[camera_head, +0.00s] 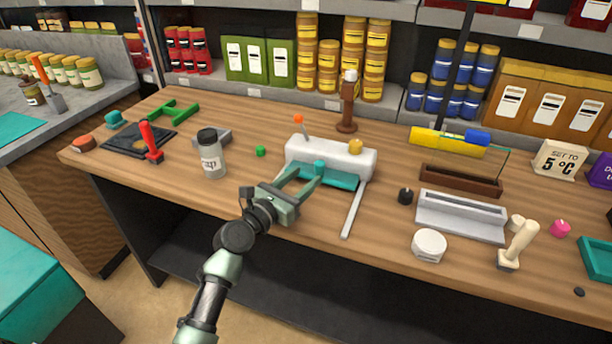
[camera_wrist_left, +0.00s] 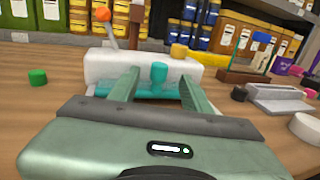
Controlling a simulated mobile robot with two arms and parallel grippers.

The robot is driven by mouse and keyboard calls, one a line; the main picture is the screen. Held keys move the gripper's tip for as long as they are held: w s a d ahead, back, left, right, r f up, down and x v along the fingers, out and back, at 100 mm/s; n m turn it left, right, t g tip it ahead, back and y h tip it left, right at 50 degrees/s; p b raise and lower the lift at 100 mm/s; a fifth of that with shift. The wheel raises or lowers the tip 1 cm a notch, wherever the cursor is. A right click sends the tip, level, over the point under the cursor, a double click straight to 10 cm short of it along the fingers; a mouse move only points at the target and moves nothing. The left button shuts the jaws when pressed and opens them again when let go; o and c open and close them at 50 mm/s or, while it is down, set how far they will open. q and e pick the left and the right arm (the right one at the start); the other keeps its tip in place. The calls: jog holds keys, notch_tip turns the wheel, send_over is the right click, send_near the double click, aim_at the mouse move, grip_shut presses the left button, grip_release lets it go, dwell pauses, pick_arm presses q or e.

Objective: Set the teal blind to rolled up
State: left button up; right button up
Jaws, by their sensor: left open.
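The teal blind (camera_head: 335,179) is a short teal strip along the front of a white box-shaped housing (camera_head: 345,157) on the wooden table. A small teal knob (camera_head: 319,167) stands at its front left. In the left wrist view the teal blind (camera_wrist_left: 139,88) runs low across the housing's front, and the teal knob (camera_wrist_left: 159,74) stands between my fingers. My left gripper (camera_head: 304,179) is open around the knob, with its fingers pointing at the blind; I cannot tell whether either finger touches. My right gripper is not in view.
A grey bar (camera_head: 353,209) lies in front of the housing's right end. A lever with an orange ball (camera_head: 298,119) and a yellow knob (camera_head: 355,146) are on the housing.

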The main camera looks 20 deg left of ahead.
pick_arm(q)
jog(key=c, duration=0.4)
jog(key=s+r+p, duration=0.1)
jog(key=p, duration=0.1)
jog(key=s+p, duration=0.1)
jog(key=p, duration=0.1)
jog(key=shift+s+a+r+g, duration=0.1)
jog(key=shift+a+r+g, duration=0.25)
jog(key=shift+r+g, duration=0.05)
grip_shut()
jog(key=s+a+r+g+p, duration=0.2)
jog(key=s+r+p, duration=0.1)
jog(key=s+p, duration=0.45)
jog(key=y+p, duration=0.1)
jog(key=p, duration=0.1)
send_near(317, 168)
jog(key=x, duration=0.6)
jog(key=shift+w, duration=0.35)
